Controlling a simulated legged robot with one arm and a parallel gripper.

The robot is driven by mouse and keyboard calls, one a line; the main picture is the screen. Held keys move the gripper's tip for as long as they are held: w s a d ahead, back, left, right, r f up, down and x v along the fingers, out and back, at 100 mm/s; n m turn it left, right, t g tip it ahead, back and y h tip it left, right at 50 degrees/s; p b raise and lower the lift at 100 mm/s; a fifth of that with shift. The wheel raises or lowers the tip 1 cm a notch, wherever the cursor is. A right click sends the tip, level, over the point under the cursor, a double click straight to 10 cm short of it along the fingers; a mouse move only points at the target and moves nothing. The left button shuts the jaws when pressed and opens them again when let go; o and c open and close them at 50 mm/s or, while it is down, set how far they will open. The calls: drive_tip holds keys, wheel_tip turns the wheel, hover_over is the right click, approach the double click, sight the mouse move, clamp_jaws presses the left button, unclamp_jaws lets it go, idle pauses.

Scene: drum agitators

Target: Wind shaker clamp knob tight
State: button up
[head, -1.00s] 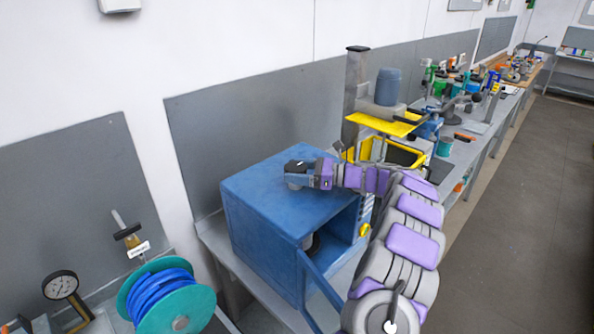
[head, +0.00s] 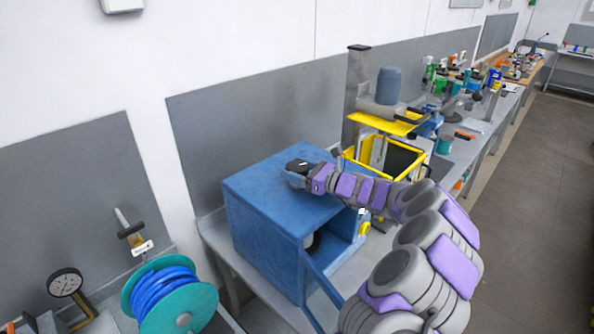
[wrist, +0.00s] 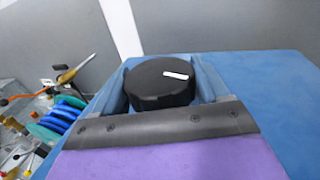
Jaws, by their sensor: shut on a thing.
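The black round clamp knob (wrist: 160,84) with a white mark on its top sits above the blue shaker box (head: 262,212). In the wrist view the mark lies on the right part of the knob's top. My gripper (head: 297,172) reaches across the box top from the right, and its two blue-grey fingers (wrist: 163,90) are shut on the knob from both sides. In the head view the knob is small and partly hidden by my gripper. The box's front is open, with a dark round part (head: 313,243) inside and a yellow knob (head: 364,229) on its right front.
A teal reel of blue hose (head: 172,296) and a dial gauge (head: 66,284) stand at the left. A yellow-framed machine (head: 385,150) stands just behind the box on the right. The wall panel (head: 265,110) is close behind. The floor at the right is clear.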

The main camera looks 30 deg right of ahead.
drive_tip(key=shift+r, duration=0.1)
drive_tip(key=o, duration=1)
drive_tip(key=shift+w+d, duration=0.15)
drive_tip(key=shift+c, duration=0.2)
drive_tip(key=shift+s, duration=0.2)
drive_tip(key=p+v, duration=0.1)
drive_tip(key=v, duration=1.6)
drive_tip(key=shift+d, duration=0.2)
drive_tip(key=shift+f, duration=0.25)
